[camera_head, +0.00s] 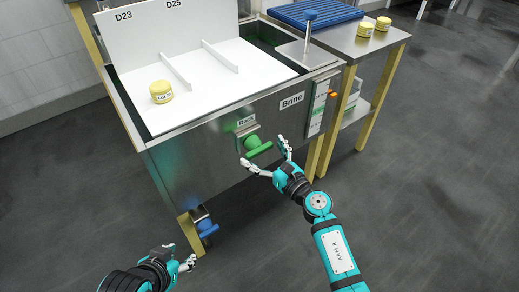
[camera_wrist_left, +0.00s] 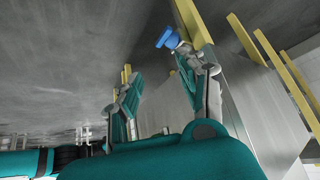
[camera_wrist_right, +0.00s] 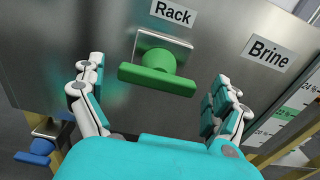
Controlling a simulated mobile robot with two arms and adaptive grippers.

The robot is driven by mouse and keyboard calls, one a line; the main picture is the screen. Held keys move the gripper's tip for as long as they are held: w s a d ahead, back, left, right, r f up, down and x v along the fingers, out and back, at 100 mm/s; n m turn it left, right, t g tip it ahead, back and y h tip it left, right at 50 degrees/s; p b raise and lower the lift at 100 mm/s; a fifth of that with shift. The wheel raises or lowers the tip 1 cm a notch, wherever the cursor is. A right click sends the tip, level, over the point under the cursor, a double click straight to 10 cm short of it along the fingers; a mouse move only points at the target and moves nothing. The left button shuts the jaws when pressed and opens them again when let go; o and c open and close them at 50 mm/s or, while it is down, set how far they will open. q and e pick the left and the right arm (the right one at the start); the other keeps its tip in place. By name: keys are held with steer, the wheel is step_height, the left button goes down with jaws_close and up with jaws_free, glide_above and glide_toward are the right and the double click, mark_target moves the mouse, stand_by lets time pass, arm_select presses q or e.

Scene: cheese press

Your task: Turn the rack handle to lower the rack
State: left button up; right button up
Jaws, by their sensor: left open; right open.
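The green rack handle (camera_head: 260,149) is on the front wall of the steel brine tank, under the "Rack" label. Its crossbar lies nearly level, tilted slightly, in the right wrist view (camera_wrist_right: 157,80). My right gripper (camera_head: 264,153) is open in front of it, with one finger to each side of the bar; I see no clear contact. The white rack (camera_head: 225,78) sits high in the tank, near its rim. A yellow cheese (camera_head: 161,92) stands on its left part. My left gripper (camera_head: 189,262) is open and empty, low at the tank's front left.
A blue valve handle (camera_head: 207,227) is low by the tank's front leg, ahead of my left gripper. To the right, a side table holds a blue ribbed mat (camera_head: 318,13) and two yellow cheeses (camera_head: 366,28). The floor (camera_head: 430,190) at right is clear.

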mark_target(255, 146)
arm_select(q)
steer(key=shift+w+d+r+t, duration=0.2)
steer(key=shift+w+r+t, duration=0.05)
steer(key=shift+w, duration=0.25)
steer(key=shift+w+d+r+t, duration=0.15)
steer(key=shift+w+r+t, duration=0.1)
steer(key=shift+w, duration=0.2)
arm_select(e)
steer(key=shift+x, duration=1.05)
steer(key=c, duration=0.9)
steer(key=shift+c, duration=0.2)
arm_select(q)
steer(key=shift+s, duration=0.15)
